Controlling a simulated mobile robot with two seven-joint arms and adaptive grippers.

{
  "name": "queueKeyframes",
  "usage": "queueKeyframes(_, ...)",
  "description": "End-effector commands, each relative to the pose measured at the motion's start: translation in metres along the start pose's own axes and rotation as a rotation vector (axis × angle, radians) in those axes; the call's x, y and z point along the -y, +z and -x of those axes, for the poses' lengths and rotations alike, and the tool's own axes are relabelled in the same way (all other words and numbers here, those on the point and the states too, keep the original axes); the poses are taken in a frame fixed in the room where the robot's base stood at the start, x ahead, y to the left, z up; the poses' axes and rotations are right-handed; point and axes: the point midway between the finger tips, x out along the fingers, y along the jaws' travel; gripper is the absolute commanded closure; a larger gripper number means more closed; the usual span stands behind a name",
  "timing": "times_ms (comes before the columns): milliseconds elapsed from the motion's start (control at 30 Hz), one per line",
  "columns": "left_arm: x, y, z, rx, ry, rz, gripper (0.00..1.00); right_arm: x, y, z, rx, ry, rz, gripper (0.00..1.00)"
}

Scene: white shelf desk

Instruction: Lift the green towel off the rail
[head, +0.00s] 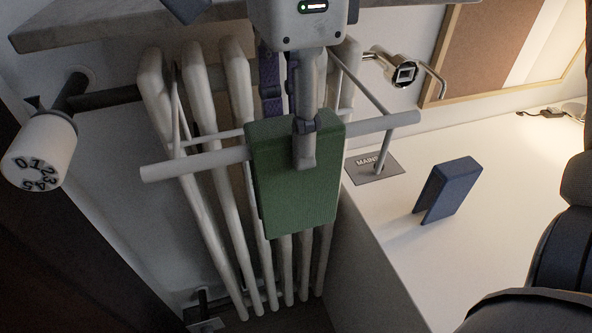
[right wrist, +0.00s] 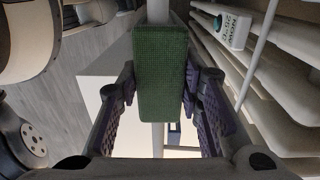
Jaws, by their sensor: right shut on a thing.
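The green towel (head: 293,185) hangs folded over the white rail (head: 200,163), which sticks out in front of the radiator. My right gripper (head: 305,150) comes down from above and is shut on the towel's upper part at the rail. In the right wrist view the green towel (right wrist: 160,75) lies between the two purple-padded fingers of the right gripper (right wrist: 160,100), and the rail (right wrist: 157,12) runs beyond it. The towel still straddles the rail. My left gripper is not in view.
A white tubular radiator (head: 205,130) stands behind the rail. A numbered valve knob (head: 40,152) is at left. A dark blue folded piece (head: 447,188) stands on the white surface (head: 400,240) at right. A shelf edge (head: 110,22) overhangs at top left.

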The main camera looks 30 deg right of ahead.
Motion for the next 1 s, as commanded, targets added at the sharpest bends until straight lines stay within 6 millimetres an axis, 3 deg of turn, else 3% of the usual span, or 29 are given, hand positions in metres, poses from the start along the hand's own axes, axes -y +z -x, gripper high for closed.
queueKeyframes(1000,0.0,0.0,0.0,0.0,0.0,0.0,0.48,-0.003,0.0,0.079,0.002,-0.002,-0.001,0.85)
